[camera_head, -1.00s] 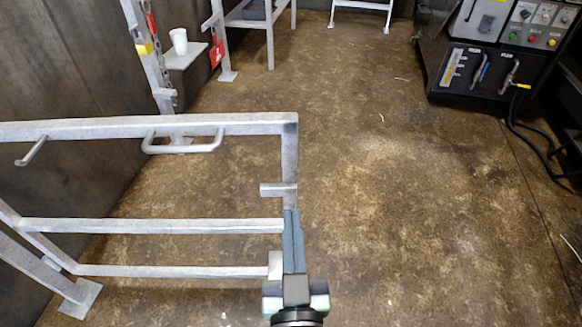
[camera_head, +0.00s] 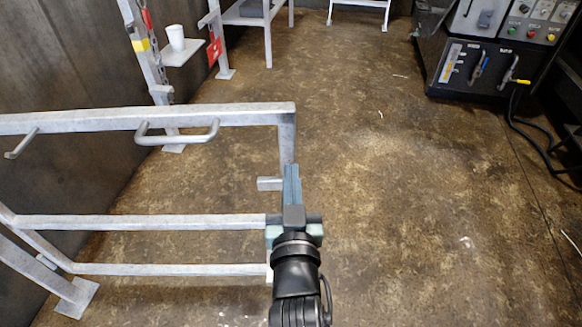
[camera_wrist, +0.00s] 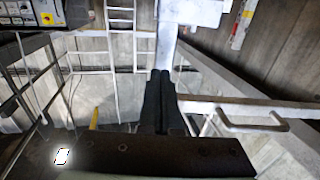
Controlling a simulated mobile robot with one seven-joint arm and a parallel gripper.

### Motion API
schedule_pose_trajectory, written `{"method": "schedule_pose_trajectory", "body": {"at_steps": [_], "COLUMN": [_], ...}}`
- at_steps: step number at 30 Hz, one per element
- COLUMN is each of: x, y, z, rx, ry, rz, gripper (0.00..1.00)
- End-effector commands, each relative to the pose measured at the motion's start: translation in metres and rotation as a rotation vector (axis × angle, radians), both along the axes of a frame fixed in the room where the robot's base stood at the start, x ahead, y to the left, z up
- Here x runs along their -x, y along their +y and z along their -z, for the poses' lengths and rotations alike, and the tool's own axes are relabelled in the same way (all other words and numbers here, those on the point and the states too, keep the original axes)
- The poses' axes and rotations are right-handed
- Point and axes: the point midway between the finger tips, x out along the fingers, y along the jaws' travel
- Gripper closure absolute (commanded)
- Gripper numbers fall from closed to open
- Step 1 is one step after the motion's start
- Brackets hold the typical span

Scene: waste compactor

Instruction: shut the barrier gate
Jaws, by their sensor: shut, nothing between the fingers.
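The barrier gate (camera_head: 190,117) is a pale galvanised frame reaching from the left edge toward the middle of the head view. It has a bent grab handle (camera_head: 178,132) on its top rail and a short latch stub (camera_head: 270,184) on its free end post. A grey post (camera_head: 162,90) with a chain and yellow band stands behind it. My gripper (camera_head: 291,168) is shut and empty, close by the gate's end post; contact cannot be told. In the wrist view the shut fingers (camera_wrist: 160,75) point forward, with the gate handle (camera_wrist: 252,122) to their right.
A white cup (camera_head: 176,37) stands on a small shelf (camera_head: 182,55) by the post. A control cabinet (camera_head: 485,65) with levers and a cable stands at the back right. The floor right of the gate is open.

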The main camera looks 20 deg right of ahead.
Motion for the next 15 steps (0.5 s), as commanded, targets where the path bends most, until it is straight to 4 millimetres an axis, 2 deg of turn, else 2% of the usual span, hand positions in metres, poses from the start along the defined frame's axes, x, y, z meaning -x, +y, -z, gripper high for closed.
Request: {"method": "schedule_pose_trajectory", "body": {"at_steps": [6, 15], "x": [-0.021, -0.027], "y": [-0.008, -0.010], "z": [0.001, 0.000], "rx": [0.000, 0.000], "ry": [-0.001, 0.000], "rz": [0.000, 0.000], "gripper": [1.00, 1.00]}}
